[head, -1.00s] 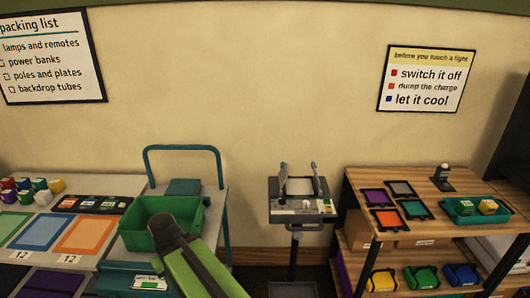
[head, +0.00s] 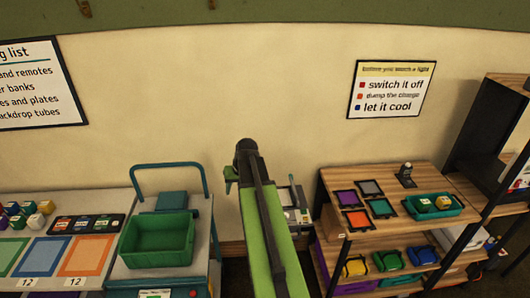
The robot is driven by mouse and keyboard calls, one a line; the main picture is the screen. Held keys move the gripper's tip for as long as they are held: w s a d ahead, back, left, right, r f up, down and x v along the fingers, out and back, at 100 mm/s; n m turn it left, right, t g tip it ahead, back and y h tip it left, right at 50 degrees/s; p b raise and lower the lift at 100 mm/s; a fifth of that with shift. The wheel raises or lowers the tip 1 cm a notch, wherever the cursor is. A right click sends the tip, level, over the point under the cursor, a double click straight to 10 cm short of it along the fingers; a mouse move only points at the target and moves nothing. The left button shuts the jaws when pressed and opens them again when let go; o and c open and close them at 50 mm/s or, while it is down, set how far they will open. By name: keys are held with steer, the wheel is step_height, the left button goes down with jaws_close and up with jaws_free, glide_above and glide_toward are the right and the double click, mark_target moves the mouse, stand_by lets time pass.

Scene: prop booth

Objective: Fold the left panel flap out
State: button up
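The panel (head: 303,214) is a small grey unit on a stand against the wall. My arm covers its left part. One thin upright flap (head: 294,188) shows beside the arm. The left flap is hidden behind the arm, so I cannot tell its present angle. My green and black arm rises through the middle of the head view, in front of the panel. My gripper's fingers do not show, so I cannot see whether they touch anything.
A trolley with a green bin (head: 158,240) stands left of the panel. A wooden shelf (head: 430,174) with coloured plates and a teal tray (head: 433,207) stands close on the right. A table with coloured mats (head: 46,256) is at far left. The wall is close behind.

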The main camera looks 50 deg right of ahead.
steer(key=s+d+r+m+t+h+p, duration=0.1)
steer(key=s+d+r+p, duration=0.2)
steer(key=d+r, duration=0.35)
steer(key=s+d+r+m+p, duration=0.1)
steer(key=s+d+r+p, duration=0.2)
steer(key=d, duration=0.7)
steer(key=b+x, duration=1.6)
steer(key=x, duration=0.1)
steer(key=shift+w+d+b, duration=0.3)
steer(key=shift+w+b, duration=0.05)
steer(key=shift+b, duration=0.05)
jaws_close()
